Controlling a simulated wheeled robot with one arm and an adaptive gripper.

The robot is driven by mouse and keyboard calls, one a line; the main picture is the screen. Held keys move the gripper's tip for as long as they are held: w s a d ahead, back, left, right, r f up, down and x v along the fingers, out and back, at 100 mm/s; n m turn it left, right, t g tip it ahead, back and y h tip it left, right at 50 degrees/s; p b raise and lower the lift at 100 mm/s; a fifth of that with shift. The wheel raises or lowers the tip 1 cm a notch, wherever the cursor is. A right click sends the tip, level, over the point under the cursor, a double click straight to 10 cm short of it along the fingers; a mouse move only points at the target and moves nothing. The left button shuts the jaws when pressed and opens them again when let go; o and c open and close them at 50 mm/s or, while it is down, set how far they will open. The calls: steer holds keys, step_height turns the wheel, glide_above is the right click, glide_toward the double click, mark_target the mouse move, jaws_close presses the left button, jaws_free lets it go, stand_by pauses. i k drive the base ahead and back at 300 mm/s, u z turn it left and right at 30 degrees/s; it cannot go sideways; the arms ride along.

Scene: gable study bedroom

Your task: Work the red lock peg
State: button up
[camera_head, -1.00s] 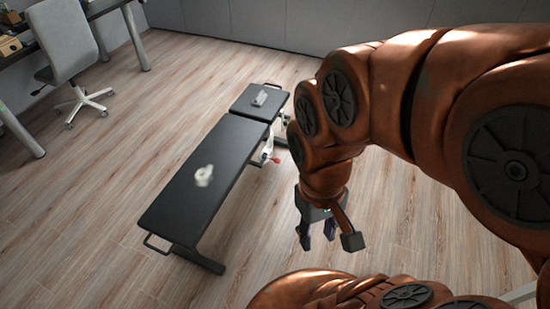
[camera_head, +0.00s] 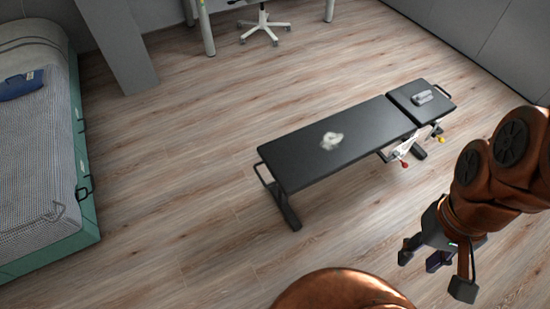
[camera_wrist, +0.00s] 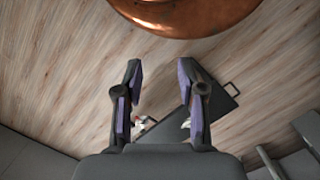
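The red lock peg (camera_head: 404,164) is a small red knob on the white metal bracket under the bench, near where the long pad meets the short pad. The black workout bench (camera_head: 300,158) stands on the wood floor. My gripper (camera_head: 437,275) is at the lower right of the head view, apart from the bench and nearer to me. In the wrist view my gripper (camera_wrist: 165,88) has its two fingers spread with nothing between them. Part of the bench (camera_wrist: 167,128) shows behind the fingers there. I cannot make out the red peg clearly in the wrist view.
A yellow knob (camera_head: 440,140) sits right of the red one. A crumpled white thing (camera_head: 332,141) lies on the long pad and a grey object (camera_head: 423,97) on the short pad. A bed (camera_head: 40,150) stands at left, a desk chair (camera_head: 264,26) behind. Floor around the bench is clear.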

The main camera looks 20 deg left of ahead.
mark_target(404, 165)
steer(key=z, duration=0.5)
steer(key=k, duration=0.6)
steer(key=z, duration=0.8)
steer(key=i, duration=0.6)
steer(key=u, duration=0.55)
steer(key=i, duration=0.75)
steer(key=u, duration=1.05)
steer(key=i, duration=0.2)
steer(key=u, duration=0.15)
